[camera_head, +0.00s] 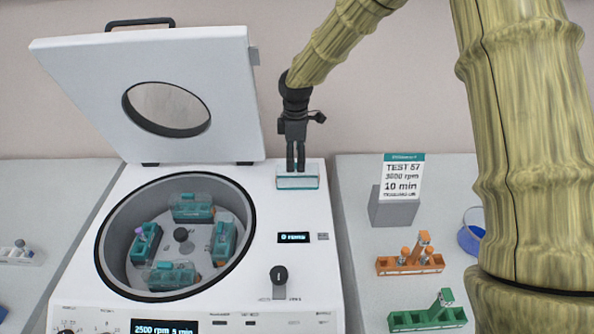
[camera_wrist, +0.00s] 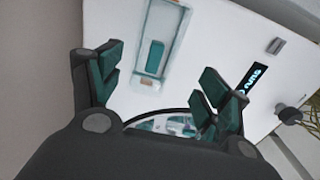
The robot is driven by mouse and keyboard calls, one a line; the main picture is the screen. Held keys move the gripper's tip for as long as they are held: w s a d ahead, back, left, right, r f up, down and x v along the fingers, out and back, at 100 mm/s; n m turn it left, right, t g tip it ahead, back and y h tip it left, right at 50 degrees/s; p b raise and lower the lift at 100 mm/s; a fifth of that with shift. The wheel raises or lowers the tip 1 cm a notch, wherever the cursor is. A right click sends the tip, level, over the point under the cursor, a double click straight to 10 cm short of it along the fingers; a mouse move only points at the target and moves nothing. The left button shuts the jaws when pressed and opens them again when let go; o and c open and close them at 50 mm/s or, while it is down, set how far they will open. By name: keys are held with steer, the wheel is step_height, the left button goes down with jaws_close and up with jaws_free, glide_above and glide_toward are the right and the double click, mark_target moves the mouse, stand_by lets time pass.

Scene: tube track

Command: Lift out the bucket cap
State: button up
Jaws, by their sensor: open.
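A clear, teal-edged rectangular piece, which looks like a bucket cap (camera_head: 297,183), lies on the white centrifuge deck right of the rotor bowl. In the wrist view, the clear piece (camera_wrist: 152,35) shows with a teal patch inside it. My gripper (camera_head: 296,166) points down just above or at it; I cannot tell whether they touch. In the wrist view, my gripper (camera_wrist: 160,88) has its teal-padded fingers spread, with nothing between them. Several teal buckets with clear parts sit in the round bowl, including a back bucket (camera_head: 192,207) and a front bucket (camera_head: 170,277).
The centrifuge lid (camera_head: 205,65) stands open behind the bowl. A control knob (camera_head: 279,276) and small display (camera_head: 293,237) are on the deck. To the right are a sign (camera_head: 402,178), an orange rack (camera_head: 410,263), a green rack (camera_head: 428,316) and a blue dish (camera_head: 470,238).

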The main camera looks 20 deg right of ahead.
mark_target(295, 166)
steer(key=shift+s, duration=0.25)
steer(key=f+p, duration=0.1)
steer(key=f, duration=0.1)
steer(key=w+f, duration=0.1)
steer(key=f, duration=0.1)
steer(key=w+f+p, duration=0.1)
steer(key=f, duration=0.1)
steer(key=shift+w+a+p, duration=0.1)
steer(key=shift+w+p, duration=0.15)
steer(key=shift+p, duration=0.1)
steer(key=shift+s+f, duration=0.15)
steer(key=shift+s, duration=0.7)
steer(key=shift+w+f, duration=0.25)
steer(key=shift+w, duration=0.1)
steer(key=shift+w+f, duration=0.2)
steer(key=shift+w, duration=0.05)
steer(key=shift+c, duration=1)
steer(key=c, duration=0.3)
steer(key=shift+s+r, duration=0.3)
steer(key=shift+r, duration=0.05)
steer(key=c, duration=0.6)
steer(key=shift+w+f, duration=0.1)
steer(key=shift+w, duration=0.1)
